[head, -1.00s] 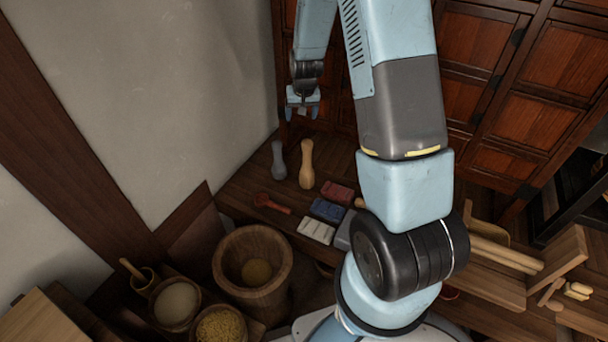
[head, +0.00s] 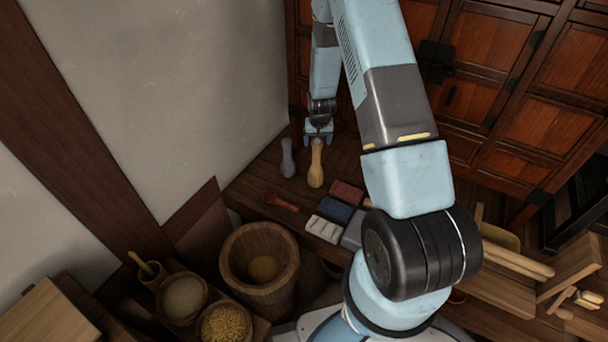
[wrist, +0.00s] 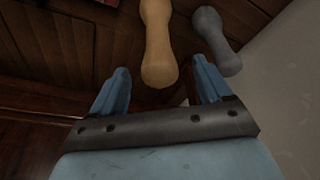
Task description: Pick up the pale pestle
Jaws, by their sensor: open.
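The pale pestle (head: 316,165) stands upright on the wooden bench near the wall, a tan wooden piece with a narrowed middle. A grey pestle (head: 288,160) of like shape stands just to its left. My gripper (head: 318,136) is at the top of the pale pestle in the head view, its jaws apart. In the wrist view the pale pestle (wrist: 158,55) shows just ahead of the gap between the open fingers (wrist: 160,88), and the grey pestle (wrist: 216,40) stands beyond the right finger. I cannot tell whether a finger touches either pestle.
A red spoon (head: 281,202) and red, blue and white blocks (head: 336,209) lie on the bench in front of the pestles. A large wooden mortar (head: 233,280) and bowls of grain stand lower left. The plaster wall (head: 200,90) is close on the left.

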